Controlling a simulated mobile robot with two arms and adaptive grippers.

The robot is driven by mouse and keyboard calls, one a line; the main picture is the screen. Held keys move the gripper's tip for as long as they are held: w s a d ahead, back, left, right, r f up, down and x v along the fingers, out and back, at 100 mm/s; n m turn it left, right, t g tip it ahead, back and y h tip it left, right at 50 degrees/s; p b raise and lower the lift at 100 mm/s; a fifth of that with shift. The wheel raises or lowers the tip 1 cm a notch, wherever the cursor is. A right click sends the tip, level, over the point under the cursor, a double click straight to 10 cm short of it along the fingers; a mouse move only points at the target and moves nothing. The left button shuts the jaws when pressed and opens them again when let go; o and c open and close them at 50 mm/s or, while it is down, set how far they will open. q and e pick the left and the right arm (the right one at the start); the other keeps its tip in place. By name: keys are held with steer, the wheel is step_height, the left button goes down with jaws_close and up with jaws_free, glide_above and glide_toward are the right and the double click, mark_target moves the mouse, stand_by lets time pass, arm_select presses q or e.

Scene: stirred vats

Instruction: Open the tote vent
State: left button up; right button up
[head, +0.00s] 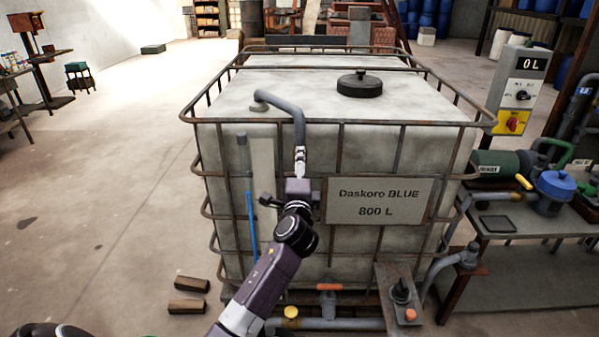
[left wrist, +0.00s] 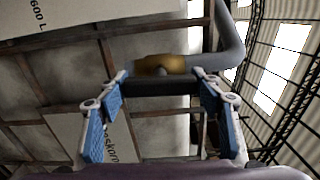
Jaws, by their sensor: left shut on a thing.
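The tote (head: 400,150) is a large pale tank in a rusty cage, with a sign reading "Daskoro BLUE 800 L". Its grey vent pipe (head: 284,103) rises from the top left and bends down over the front. My left gripper (head: 300,155) is at the lower end of this pipe. In the left wrist view, its blue-padded fingers (left wrist: 164,88) are shut on a dark bar-like vent handle (left wrist: 160,76). A brass-coloured vent part (left wrist: 160,64) sits just behind the bar, near the grey pipe (left wrist: 231,42). In the head view, the gripper hides the handle.
A black lid (head: 360,85) is on the tote top. Below are a pipe with an orange handle (head: 329,287) and a plate with a black knob (head: 401,291). A panel reading "0 L" (head: 520,85) and a bench with pumps stand right. Floor at left is mostly clear.

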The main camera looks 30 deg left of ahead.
arm_select(q)
steer(key=shift+n, duration=0.5)
steer(key=o, duration=1.2)
steer(key=shift+c, duration=0.2)
steer(key=v, duration=1.2)
steer(key=shift+f, duration=0.15)
